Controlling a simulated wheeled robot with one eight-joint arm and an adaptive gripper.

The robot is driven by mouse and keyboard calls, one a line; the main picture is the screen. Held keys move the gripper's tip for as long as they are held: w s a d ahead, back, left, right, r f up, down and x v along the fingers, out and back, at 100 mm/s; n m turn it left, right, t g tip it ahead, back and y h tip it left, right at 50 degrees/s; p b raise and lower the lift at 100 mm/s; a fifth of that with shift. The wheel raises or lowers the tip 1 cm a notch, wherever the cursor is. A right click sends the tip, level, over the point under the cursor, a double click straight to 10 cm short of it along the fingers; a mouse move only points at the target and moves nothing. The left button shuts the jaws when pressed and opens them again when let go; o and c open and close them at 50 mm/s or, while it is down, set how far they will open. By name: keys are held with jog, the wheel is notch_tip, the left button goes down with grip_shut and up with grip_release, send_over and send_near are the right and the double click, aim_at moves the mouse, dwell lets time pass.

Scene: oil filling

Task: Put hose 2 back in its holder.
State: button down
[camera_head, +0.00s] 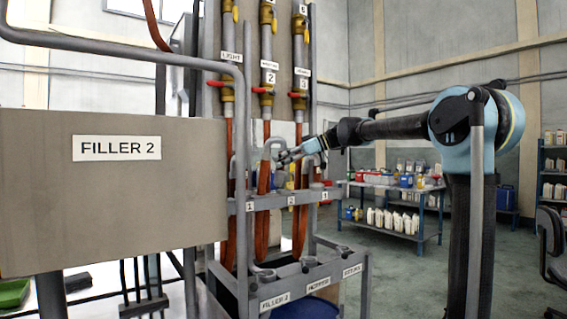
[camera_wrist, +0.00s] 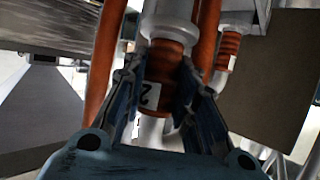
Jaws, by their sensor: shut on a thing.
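Hose 2 (camera_head: 264,178) is orange with a grey hooked nozzle (camera_head: 271,146) at its upper end, just above the rack. In the wrist view its ribbed orange collar (camera_wrist: 166,62) with a "2" label sits between the fingers, with a grey metal part above it. My gripper (camera_head: 285,157) is shut on hose 2, reaching in from the right; its two blue fingers also show in the wrist view (camera_wrist: 160,84). The grey holder rack (camera_head: 270,202) carries labels 1, 2 and 3. Whether the hose touches its holder slot is hidden.
The grey FILLER 2 box (camera_head: 110,200) stands at the left. Vertical pipes with red-handled valves (camera_head: 267,90) rise behind the rack. A lower labelled tray (camera_head: 310,282) is below it. A shelf of bottles (camera_head: 395,205) stands farther back right, with open floor in front.

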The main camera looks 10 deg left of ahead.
aim_at(285, 174)
jog(key=shift+d, duration=1.2)
dwell(0.5)
dwell(0.4)
jog(key=shift+a+f+h, duration=0.4)
jog(key=shift+f, duration=0.3)
jog(key=shift+a+f+h, duration=0.4)
jog(key=shift+f, duration=0.4)
jog(key=shift+f, duration=0.25)
jog(key=shift+f, duration=0.95)
jog(key=shift+f, duration=0.1)
